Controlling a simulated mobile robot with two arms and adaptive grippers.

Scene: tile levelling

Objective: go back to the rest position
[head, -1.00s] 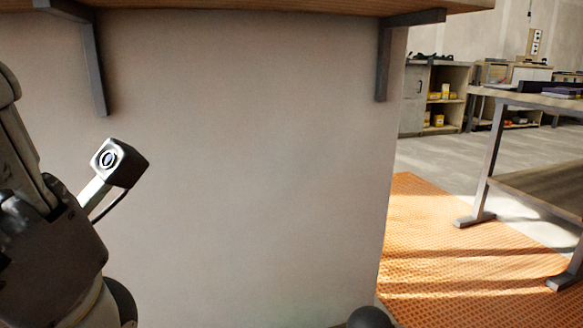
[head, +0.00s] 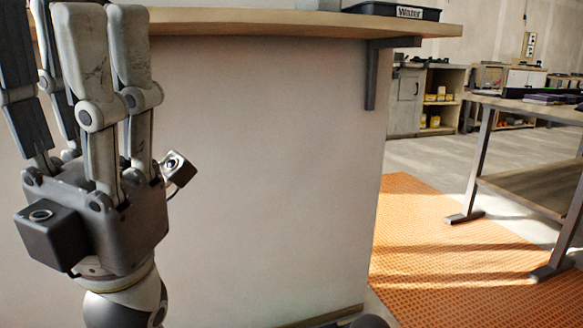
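My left gripper (head: 80,45) stands at the left of the head view with its fingers pointing up. The fingers are straight and spread apart, with nothing seen between them. It is in front of the pale wall-like panel under the counter, and its upper fingers overlap the counter edge. Some fingertips are cut off by the top of the picture. My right gripper is not in view.
A wooden counter (head: 300,24) on a dark bracket (head: 371,75) crosses the top, with a black tray labelled Water (head: 395,11) on it. A table (head: 520,108) stands at right over an orange mat (head: 420,240). Shelves (head: 440,95) stand behind; grey floor between is open.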

